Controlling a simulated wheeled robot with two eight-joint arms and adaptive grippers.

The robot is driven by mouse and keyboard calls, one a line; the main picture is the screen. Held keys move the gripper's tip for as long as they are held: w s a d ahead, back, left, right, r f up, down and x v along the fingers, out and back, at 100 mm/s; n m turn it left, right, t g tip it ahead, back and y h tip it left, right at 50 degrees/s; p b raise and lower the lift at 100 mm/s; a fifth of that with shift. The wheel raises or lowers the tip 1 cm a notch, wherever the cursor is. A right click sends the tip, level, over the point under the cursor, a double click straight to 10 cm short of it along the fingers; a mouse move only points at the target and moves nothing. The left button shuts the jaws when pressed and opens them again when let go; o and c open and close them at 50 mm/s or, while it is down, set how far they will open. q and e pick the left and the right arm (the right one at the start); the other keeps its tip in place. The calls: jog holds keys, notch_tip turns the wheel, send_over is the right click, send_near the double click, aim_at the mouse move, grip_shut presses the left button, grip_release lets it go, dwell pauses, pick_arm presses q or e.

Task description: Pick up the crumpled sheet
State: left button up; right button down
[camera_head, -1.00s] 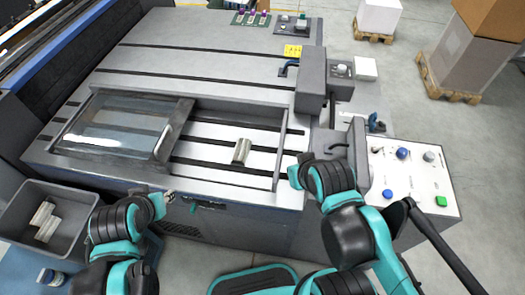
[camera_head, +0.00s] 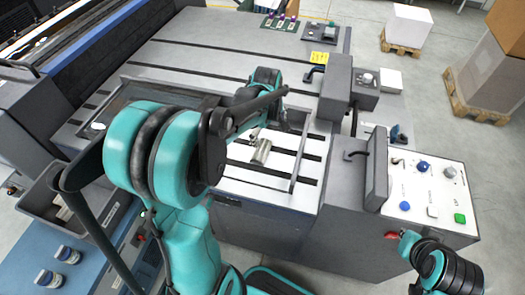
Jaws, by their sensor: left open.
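The crumpled sheet (camera_head: 262,151) looks like a small silvery, roughly cylindrical piece. It lies on the light slotted floor of the open bay in the grey machine. My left arm reaches over the bay from the left, and its links hide much of the bay's left side. My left gripper (camera_head: 254,133) is open just behind the sheet, mostly hidden by the arm; I cannot tell whether it touches the sheet. My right gripper (camera_head: 403,240) is low at the right, below the control panel, small and partly hidden, so its jaws are unclear.
The bay's raised right frame bar (camera_head: 300,152) stands close to the sheet. A grey block housing (camera_head: 336,90) and the button panel (camera_head: 428,185) are to the right. A grey bin (camera_head: 40,200) with pale pieces is at the left.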

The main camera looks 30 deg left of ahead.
aim_at(261, 148)
pick_arm(q)
jog(key=w+a+f+n, duration=0.1)
jog(key=f, duration=0.1)
jog(key=w+a+f+n+g, duration=0.1)
jog(key=a+f+n, duration=0.1)
jog(key=w+a+f+n, duration=0.1)
jog(key=f, duration=0.2)
jog(key=shift+w+a+n+g, duration=0.1)
jog(key=shift+a+n+g, duration=0.15)
jog(key=shift+n+g, duration=0.05)
notch_tip(261, 148, down, 3)
jog(key=shift+a+r+b, duration=0.1)
jog(key=shift+b, duration=0.35)
notch_tip(261, 148, down, 5)
jog(key=shift+a+f+b, duration=0.1)
jog(key=shift+f+b, duration=0.05)
jog(key=shift+b, duration=1)
jog(key=shift+c, duration=0.6)
jog(key=c, duration=0.5)
